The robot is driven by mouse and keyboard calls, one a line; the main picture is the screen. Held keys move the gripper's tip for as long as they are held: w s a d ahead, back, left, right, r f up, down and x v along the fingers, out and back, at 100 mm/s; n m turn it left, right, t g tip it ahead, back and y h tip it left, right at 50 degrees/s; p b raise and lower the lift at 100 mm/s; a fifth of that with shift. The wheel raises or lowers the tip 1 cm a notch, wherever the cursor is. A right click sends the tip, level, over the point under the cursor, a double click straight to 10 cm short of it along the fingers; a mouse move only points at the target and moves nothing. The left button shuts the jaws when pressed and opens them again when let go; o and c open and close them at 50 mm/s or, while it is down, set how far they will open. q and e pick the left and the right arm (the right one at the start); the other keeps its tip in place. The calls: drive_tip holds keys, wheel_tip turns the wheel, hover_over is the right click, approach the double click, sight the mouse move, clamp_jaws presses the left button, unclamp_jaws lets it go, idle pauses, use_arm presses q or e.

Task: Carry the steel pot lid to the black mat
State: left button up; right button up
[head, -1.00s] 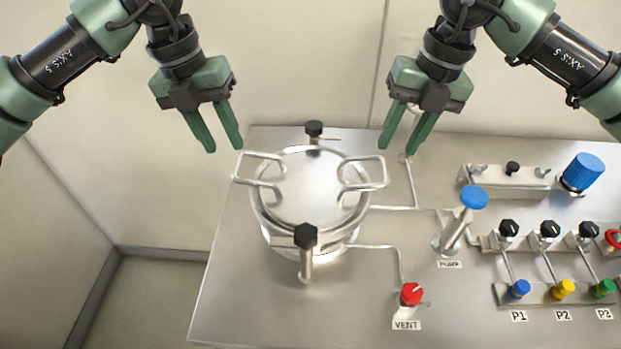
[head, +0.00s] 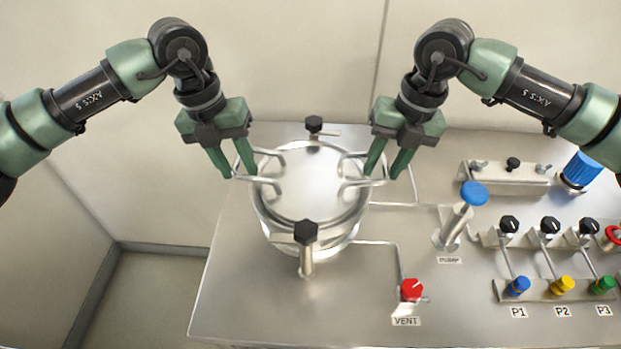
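The steel pot lid (head: 312,190) is round and shiny, with a wire loop handle on each side, and sits on the steel pot (head: 335,245) on the bench. My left gripper (head: 239,174) is at the left handle (head: 270,184), fingers apart on either side of the handle's outer end. My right gripper (head: 382,176) is at the right handle (head: 352,184), fingers apart at its outer end. Whether the fingers touch the handles cannot be told. The black mat is not in view.
Black-knobbed clamps stand in front of the pot (head: 306,240) and behind it (head: 314,125). To the right are a red vent knob (head: 412,290), a blue-topped pump (head: 473,194) and several valves. The front left of the bench (head: 235,300) is clear.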

use_arm(q)
clamp_jaws()
use_arm(e)
clamp_jaws()
use_arm(q)
drive_tip(key=shift+r, duration=0.15)
use_arm(e)
drive_tip(key=shift+r, duration=0.15)
idle(0.7)
